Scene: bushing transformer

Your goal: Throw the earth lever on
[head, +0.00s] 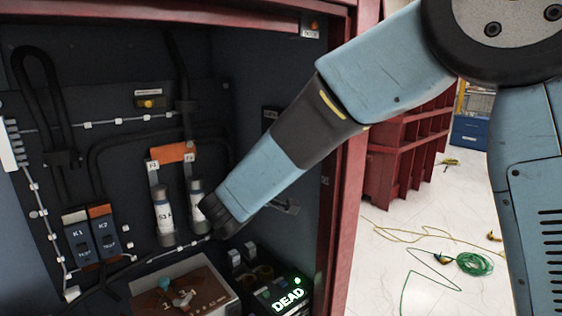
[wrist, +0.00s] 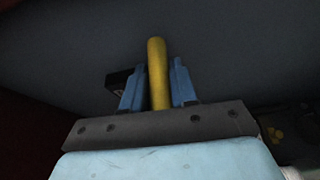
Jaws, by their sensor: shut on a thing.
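The earth lever (wrist: 156,50) shows in the wrist view as a thick yellow bar with a rounded end, pointing up the picture and away from me. My gripper (wrist: 157,80) has its two blue fingers on either side of the bar, shut on it. The bar's tip reaches beyond the fingertips. In the head view I cannot make out the lever or my fingers; my blue arm slants across the cabinet opening and covers that part. The lever's pivot is not visible.
The dark cabinet holds fuse cylinders (head: 164,215), switches K1 and K2 (head: 91,238), a brown box with a small teal handle (head: 200,290) and a black unit reading DEAD in green (head: 288,298). The red door frame (head: 350,200) bounds the right. Cables lie on the floor outside.

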